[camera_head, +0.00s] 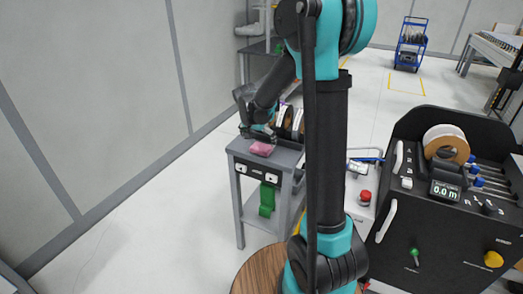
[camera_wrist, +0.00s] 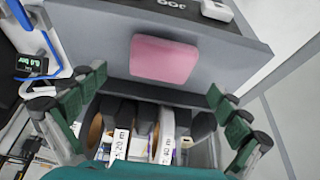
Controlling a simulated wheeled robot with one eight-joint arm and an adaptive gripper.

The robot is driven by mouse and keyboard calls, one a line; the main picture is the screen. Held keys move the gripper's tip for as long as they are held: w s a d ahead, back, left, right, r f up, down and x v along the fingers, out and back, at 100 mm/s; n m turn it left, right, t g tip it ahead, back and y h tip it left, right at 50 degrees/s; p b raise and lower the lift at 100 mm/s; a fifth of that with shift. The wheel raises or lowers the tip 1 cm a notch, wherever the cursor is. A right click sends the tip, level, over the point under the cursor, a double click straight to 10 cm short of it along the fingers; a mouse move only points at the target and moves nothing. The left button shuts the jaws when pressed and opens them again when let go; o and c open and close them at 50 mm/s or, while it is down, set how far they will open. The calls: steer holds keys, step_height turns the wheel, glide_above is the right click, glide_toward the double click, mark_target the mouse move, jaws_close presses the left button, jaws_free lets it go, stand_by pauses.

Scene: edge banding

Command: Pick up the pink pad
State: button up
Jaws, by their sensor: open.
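The pink pad (camera_head: 262,149) lies flat on the grey top of a small cart (camera_head: 240,146). In the wrist view the pink pad (camera_wrist: 163,60) shows as a rounded rectangle near the top middle, on the bare grey surface. My gripper (camera_head: 257,128) is just above and behind the pad in the head view. In the wrist view my gripper (camera_wrist: 156,97) has its green-padded fingers spread wide to the left and right. Nothing is between them in contact, and the pad lies beyond the fingertips.
Several rolls (camera_wrist: 140,140) with white labels stand in a rack beside the pad on the cart. A black machine (camera_head: 420,215) with a tape roll is at the right. A red button (camera_head: 365,196) sits on a white surface. A wall (camera_head: 100,100) is at the left.

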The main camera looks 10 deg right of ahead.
mark_target(261, 147)
steer(key=shift+x, duration=1.9)
steer(key=shift+w+r, duration=0.1)
steer(key=c, duration=1)
